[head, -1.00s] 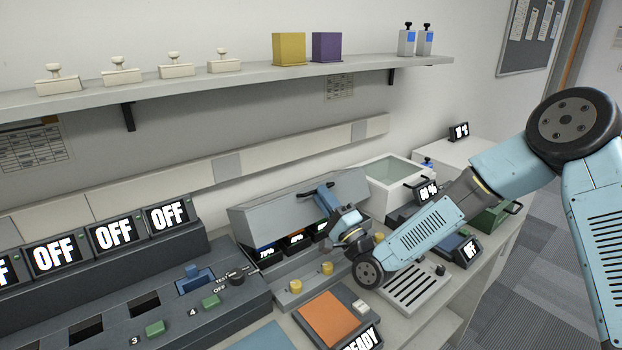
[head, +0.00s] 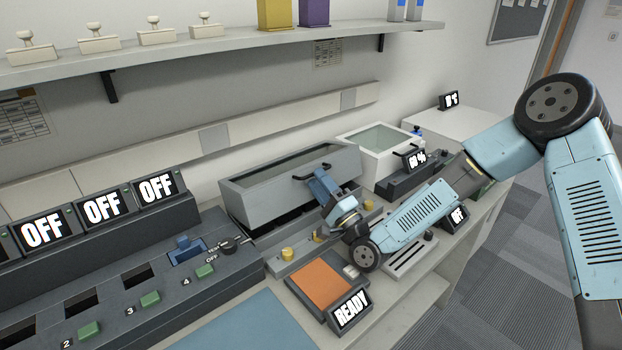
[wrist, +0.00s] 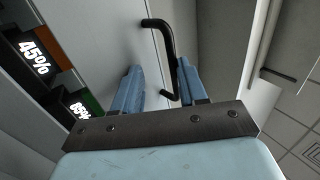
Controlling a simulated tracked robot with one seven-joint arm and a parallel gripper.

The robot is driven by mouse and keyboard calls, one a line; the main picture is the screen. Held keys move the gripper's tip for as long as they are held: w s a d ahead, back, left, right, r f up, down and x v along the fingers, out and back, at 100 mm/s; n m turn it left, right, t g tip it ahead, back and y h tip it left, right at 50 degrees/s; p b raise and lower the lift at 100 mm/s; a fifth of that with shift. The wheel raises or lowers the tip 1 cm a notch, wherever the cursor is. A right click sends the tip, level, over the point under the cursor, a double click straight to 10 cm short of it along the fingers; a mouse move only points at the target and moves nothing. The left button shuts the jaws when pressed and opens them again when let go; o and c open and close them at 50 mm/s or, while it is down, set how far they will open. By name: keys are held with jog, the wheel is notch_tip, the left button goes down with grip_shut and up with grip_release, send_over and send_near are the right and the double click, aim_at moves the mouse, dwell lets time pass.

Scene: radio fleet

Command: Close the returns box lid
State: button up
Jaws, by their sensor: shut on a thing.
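A large grey box (head: 285,188) stands on the counter below the wall shelf, with a grey front panel and a recessed dark top. No label marks it as the returns box. My gripper (head: 316,178) is at the panel's right part, shut on a black bar handle (head: 306,178). In the wrist view the handle (wrist: 167,40) stands off the grey panel (wrist: 110,40), its lower end between my fingers (wrist: 158,88). The fingers hide part of the grip. Percentage displays (wrist: 38,55) show beside the panel there.
A white open-topped box (head: 380,150) stands right of the grey box. An orange pad (head: 317,285) with a READY display (head: 351,309) lies in front. A dark switch console (head: 165,280) fills the left. The wall shelf (head: 240,48) is above.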

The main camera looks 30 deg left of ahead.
jog(key=shift+w+f, duration=0.2)
jog(key=shift+f, duration=0.05)
jog(key=s+d, duration=0.4)
jog(key=d, duration=0.8)
jog(key=shift+s+d+f, duration=0.15)
jog(key=shift+d, duration=0.15)
jog(key=shift+c, duration=0.5)
